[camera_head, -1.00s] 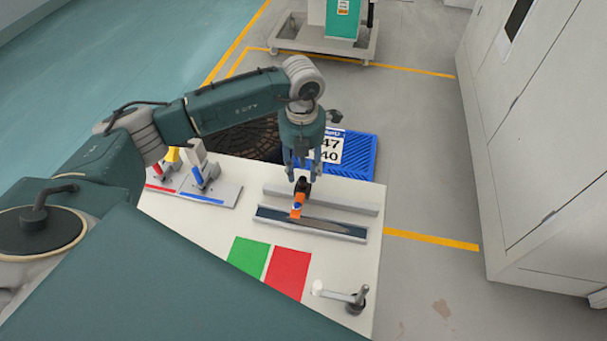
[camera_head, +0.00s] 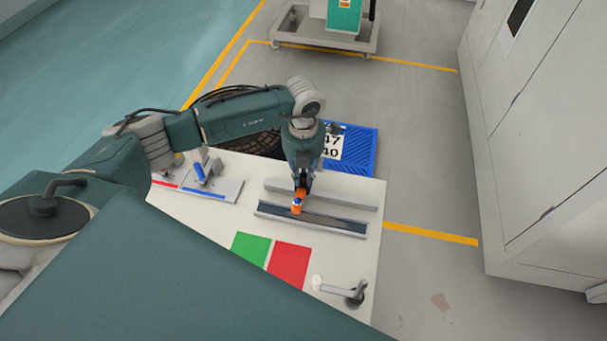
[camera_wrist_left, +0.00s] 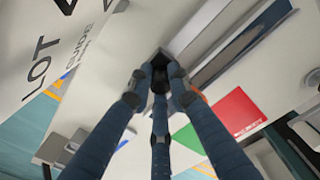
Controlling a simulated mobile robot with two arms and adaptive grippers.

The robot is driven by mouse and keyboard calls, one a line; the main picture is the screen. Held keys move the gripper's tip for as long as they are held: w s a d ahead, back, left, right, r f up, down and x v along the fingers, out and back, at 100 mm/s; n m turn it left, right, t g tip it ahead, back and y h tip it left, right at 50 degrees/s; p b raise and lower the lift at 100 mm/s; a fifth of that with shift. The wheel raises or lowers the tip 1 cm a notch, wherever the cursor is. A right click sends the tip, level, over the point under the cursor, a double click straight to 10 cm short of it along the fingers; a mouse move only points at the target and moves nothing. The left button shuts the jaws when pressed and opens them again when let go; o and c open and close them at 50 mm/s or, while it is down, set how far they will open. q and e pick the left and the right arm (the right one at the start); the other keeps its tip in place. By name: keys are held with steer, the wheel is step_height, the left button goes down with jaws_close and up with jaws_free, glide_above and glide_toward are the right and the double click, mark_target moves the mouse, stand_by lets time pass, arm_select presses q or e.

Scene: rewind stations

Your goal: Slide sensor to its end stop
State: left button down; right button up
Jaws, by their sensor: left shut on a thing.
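The sensor (camera_head: 297,203) is a small orange block with a blue-and-white mark, on the dark slide rail (camera_head: 335,225) toward the rail's left part. My left gripper (camera_head: 302,184) points down from above and is shut on the sensor's dark upper part, which its fingers mostly hide. In the left wrist view the fingertips (camera_wrist_left: 160,80) close around a dark piece, and a sliver of orange sensor (camera_wrist_left: 201,96) shows beside them. The rail also shows in the left wrist view (camera_wrist_left: 240,40). My right gripper is not in view.
A grey bar (camera_head: 345,197) runs behind the rail. Green (camera_head: 250,248) and red (camera_head: 289,261) patches lie in front. A grey crank handle (camera_head: 352,295) stands front right. A blue-handled lever (camera_head: 204,171) is at left. A blue mat (camera_head: 362,152) lies beyond the table.

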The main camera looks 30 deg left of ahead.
arm_select(q)
steer(key=shift+a, duration=0.1)
steer(key=a, duration=0.2)
steer(key=s+a+b, duration=0.1)
steer(key=a, duration=0.2)
steer(key=s+a+b, duration=0.1)
steer(key=a, duration=0.2)
steer(key=shift+a, duration=0.1)
steer(key=shift+s+a, duration=0.1)
steer(key=shift+a, duration=0.2)
steer(key=shift+r, duration=0.1)
